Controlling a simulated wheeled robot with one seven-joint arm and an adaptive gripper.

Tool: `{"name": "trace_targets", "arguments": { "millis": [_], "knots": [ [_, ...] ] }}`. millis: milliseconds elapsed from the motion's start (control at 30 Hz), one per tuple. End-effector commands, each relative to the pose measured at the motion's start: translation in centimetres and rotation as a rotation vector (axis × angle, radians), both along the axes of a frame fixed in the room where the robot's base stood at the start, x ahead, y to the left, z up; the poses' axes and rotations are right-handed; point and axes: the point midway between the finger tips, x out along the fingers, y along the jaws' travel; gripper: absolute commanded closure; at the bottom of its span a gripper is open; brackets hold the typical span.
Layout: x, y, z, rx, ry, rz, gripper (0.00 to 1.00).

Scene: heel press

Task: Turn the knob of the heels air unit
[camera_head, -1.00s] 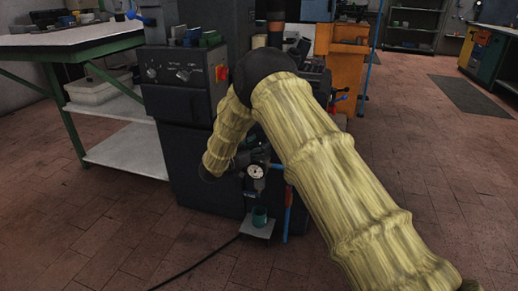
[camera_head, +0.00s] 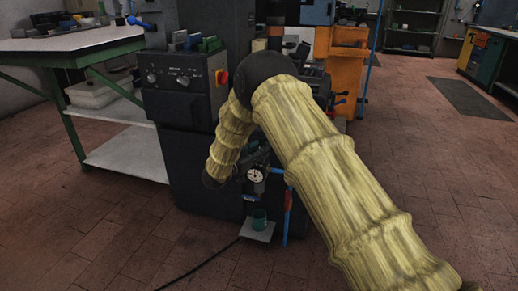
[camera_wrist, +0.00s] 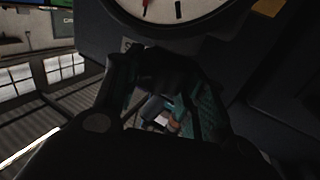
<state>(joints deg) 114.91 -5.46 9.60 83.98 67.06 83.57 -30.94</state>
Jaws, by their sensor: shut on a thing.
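The heels air unit stands low at the front of the dark press; its round white pressure gauge (camera_head: 255,175) shows in the head view and, cut off by the top edge, in the wrist view (camera_wrist: 178,10). My gripper (camera_wrist: 163,78) reaches in just below the gauge in the wrist view. Its dark fingers are shut on a dark knob (camera_wrist: 166,66), whose outline is hard to make out in the shadow. In the head view my arm's end largely hides the knob and fingers.
A teal cup (camera_head: 259,219) sits on a small plate below the gauge. A blue and red upright pipe (camera_head: 287,212) stands close to its right. A green-framed table (camera_head: 75,48) is at left.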

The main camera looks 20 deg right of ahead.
Motion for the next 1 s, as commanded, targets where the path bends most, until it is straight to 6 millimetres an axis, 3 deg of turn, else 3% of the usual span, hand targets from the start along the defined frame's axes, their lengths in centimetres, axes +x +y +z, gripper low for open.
{"name": "trace_targets", "arguments": {
  "millis": [700,1000],
  "knots": [
    [-0.33,-0.13,0.12,0.0,0.005,0.426,0.83],
    [-0.33,-0.13,-0.11,0.002,0.005,0.513,0.83]
  ]
}}
